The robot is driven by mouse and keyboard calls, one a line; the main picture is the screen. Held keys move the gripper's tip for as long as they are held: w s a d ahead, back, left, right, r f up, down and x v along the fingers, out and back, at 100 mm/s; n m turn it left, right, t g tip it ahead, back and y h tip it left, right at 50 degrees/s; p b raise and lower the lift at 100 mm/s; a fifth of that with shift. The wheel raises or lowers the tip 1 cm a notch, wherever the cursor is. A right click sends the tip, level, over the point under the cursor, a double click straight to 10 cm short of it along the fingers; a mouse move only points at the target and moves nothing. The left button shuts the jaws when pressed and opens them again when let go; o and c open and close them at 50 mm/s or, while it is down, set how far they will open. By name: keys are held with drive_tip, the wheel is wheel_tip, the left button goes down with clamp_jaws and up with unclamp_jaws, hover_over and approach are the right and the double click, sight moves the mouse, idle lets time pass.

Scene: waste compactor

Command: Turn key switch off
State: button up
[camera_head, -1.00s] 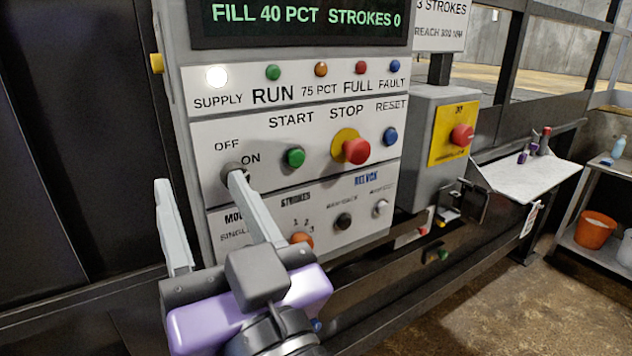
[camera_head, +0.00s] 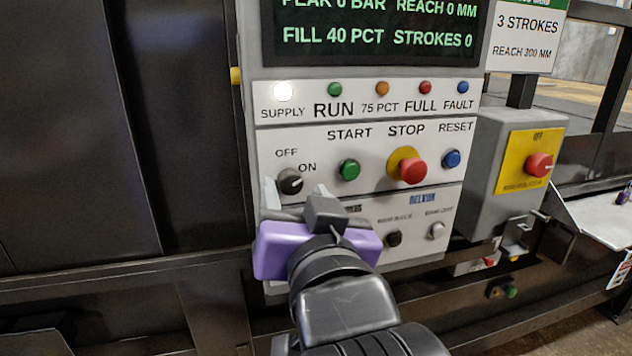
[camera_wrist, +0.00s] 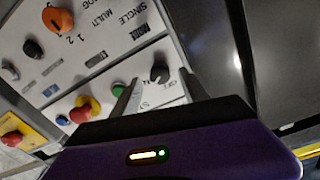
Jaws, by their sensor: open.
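The key switch (camera_head: 290,182) is a dark round knob on the white control panel, beside the OFF and ON labels. Its pale mark points to the right, towards ON. My gripper (camera_head: 295,186) is open in front of the panel, with one finger on each side of the knob in the picture. In the wrist view the key switch (camera_wrist: 160,73) shows between the two spread fingertips (camera_wrist: 158,80). I cannot tell whether either finger touches it. My purple gripper body hides the panel part below the switch in the head view.
The green START button (camera_head: 348,170) is just right of the switch. The red STOP button (camera_head: 412,171) and blue RESET button (camera_head: 451,159) are farther right. The SUPPLY lamp (camera_head: 283,91) is lit white. A grey box with a red knob (camera_head: 538,165) stands at the right.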

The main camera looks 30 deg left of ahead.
sight(290, 180)
drive_tip(key=shift+x, duration=1.15)
clamp_jaws()
drive_tip(key=shift+n, duration=0.3)
drive_tip(key=n, duration=0.5)
drive_tip(key=shift+p, duration=0.3)
drive_tip(key=n, duration=0.6)
drive_tip(key=shift+n+b, duration=0.3)
drive_tip(key=shift+n, duration=0.1)
